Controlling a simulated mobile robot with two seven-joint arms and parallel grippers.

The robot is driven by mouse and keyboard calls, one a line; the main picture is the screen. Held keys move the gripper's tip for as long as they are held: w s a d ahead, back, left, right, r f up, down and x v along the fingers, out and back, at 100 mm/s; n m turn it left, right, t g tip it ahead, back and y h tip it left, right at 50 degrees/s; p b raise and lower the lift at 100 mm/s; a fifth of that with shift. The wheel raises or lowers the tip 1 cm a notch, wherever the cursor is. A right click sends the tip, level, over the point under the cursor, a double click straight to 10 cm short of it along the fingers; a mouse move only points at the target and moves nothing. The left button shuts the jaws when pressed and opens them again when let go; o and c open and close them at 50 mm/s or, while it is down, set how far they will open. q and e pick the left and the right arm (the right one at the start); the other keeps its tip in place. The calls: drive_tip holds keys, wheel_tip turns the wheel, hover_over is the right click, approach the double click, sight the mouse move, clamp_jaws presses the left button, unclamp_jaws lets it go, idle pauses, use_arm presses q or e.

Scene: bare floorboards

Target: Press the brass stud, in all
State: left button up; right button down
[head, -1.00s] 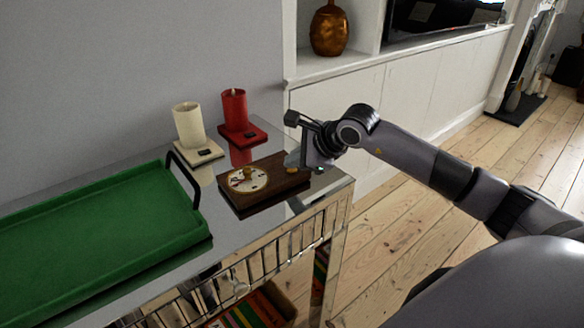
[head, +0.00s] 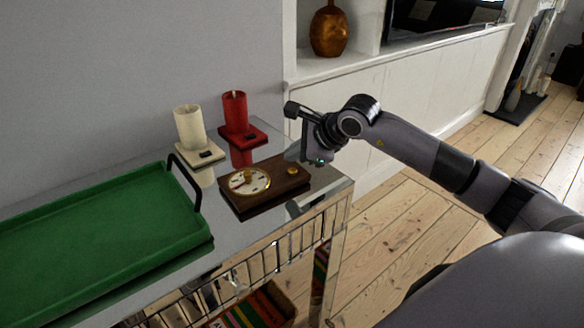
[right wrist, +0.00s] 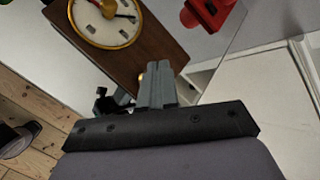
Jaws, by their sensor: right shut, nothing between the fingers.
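The brass stud (head: 292,170) is a small round gold button on top of a dark wooden block (head: 270,196), near its right end. A white-faced dial with a brass rim (head: 249,181) sits on the same block, left of the stud. My right gripper (head: 314,160) is shut and empty, just right of the stud in the head view, with a visible gap. In the right wrist view its closed fingers (right wrist: 156,80) point at the block's end and partly hide the stud (right wrist: 141,79). My left gripper is not in view.
The block stands on a mirrored cabinet top. A green tray (head: 100,228) with dark handles lies to the left. A cream candle-like cylinder (head: 190,127) and a red one (head: 235,112) stand on small bases behind. Open floor (head: 385,215) lies to the right.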

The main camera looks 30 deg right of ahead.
sight(295, 173)
wheel_tip(295, 173, up, 4)
drive_tip(key=shift+r+p, duration=0.1)
drive_tip(key=shift+p, duration=0.9)
